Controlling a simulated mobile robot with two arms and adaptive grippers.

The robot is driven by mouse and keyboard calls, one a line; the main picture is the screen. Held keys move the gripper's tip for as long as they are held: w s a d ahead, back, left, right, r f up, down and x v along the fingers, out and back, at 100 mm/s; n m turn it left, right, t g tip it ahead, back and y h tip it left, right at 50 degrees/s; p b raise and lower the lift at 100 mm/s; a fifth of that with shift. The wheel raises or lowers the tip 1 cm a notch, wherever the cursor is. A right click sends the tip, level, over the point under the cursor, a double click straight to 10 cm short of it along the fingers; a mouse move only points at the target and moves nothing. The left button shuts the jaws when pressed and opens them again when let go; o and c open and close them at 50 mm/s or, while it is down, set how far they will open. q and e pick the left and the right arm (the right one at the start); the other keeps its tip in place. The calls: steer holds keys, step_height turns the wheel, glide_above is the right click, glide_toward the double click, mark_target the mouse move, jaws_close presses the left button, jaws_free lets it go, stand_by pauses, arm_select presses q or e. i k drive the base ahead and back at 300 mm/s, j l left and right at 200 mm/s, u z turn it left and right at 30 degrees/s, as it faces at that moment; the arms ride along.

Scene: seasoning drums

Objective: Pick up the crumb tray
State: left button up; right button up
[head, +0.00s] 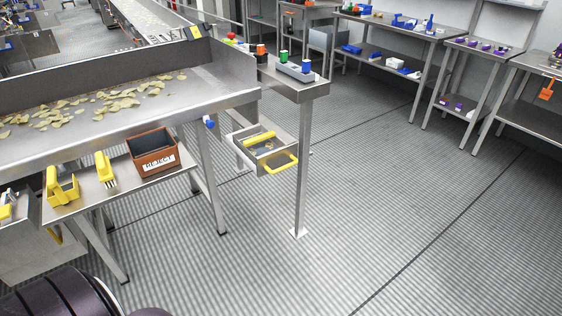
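What looks like the crumb tray (244,136) is a shallow grey metal tray with yellow handles, at the middle of the head view. It sits low, under the end of the conveyor table, beside a table leg. One yellow handle faces the open floor at its front, and another yellow bar lies across it. A few small crumbs seem to lie inside. Neither of my grippers shows in the head view. A dark rounded part at the bottom left appears to be my own body.
The conveyor (215,85) carries chips at the left. A brown reject bin (152,144) and yellow tools (62,186) stand on a shelf below it. A small side table (312,90) with buttons overhangs near the tray. Open striped floor (400,220) lies to the right.

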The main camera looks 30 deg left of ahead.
mark_target(254, 142)
steer(key=i+j+u, duration=0.1)
steer(key=u, duration=0.65)
